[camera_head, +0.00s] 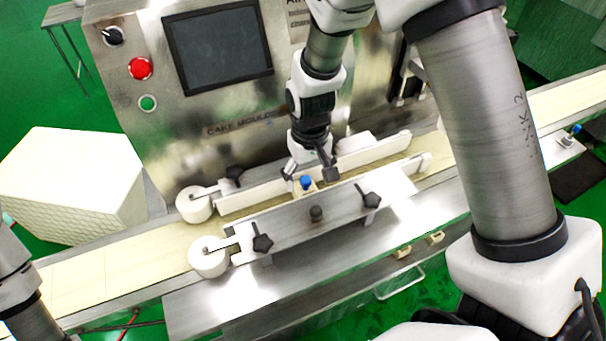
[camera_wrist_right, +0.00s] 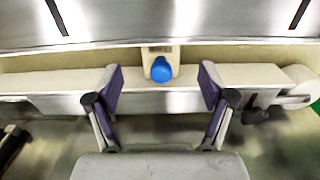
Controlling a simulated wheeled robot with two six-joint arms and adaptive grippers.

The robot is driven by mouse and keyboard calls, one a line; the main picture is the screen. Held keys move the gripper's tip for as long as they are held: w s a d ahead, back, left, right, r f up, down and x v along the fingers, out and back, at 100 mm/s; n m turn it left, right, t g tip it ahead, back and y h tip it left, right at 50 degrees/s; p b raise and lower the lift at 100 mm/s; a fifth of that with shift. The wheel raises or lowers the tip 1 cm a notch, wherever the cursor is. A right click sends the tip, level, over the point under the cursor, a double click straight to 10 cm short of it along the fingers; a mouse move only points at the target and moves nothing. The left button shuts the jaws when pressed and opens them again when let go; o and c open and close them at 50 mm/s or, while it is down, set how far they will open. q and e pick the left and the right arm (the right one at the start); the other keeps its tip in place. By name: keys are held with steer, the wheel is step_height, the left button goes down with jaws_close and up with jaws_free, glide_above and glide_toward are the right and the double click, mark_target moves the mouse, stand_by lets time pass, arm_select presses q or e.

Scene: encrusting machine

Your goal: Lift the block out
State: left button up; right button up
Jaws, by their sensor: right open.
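The block is small and beige with a blue knob (camera_head: 306,182) on it. It sits between the two guide rails over the conveyor. In the right wrist view the block (camera_wrist_right: 160,52) is at the top middle, its blue knob (camera_wrist_right: 161,70) toward me. My right gripper (camera_head: 311,172) is above the rails at the block. In the right wrist view its two fingers (camera_wrist_right: 160,76) are spread wide, one on each side of the knob, with clear gaps and nothing held. My left gripper is out of view; only part of my left arm shows at the lower left edge.
The guide rails (camera_head: 345,196) flank the block closely, with black star knobs (camera_head: 263,243) and white rollers (camera_head: 208,256) at their ends. The machine with a dark screen (camera_head: 218,45) stands behind. The cream conveyor belt (camera_head: 90,284) runs left to right. A white crate-like box (camera_head: 75,185) is at left.

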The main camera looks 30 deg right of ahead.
mark_target(308, 192)
step_height(308, 192, down, 8)
steer(key=shift+w+r, duration=0.1)
steer(key=shift+w, duration=0.05)
steer(key=c, duration=1.3)
steer(key=shift+r+p, duration=4.25)
steer(key=shift+r, duration=0.25)
steer(key=shift+r, duration=0.1)
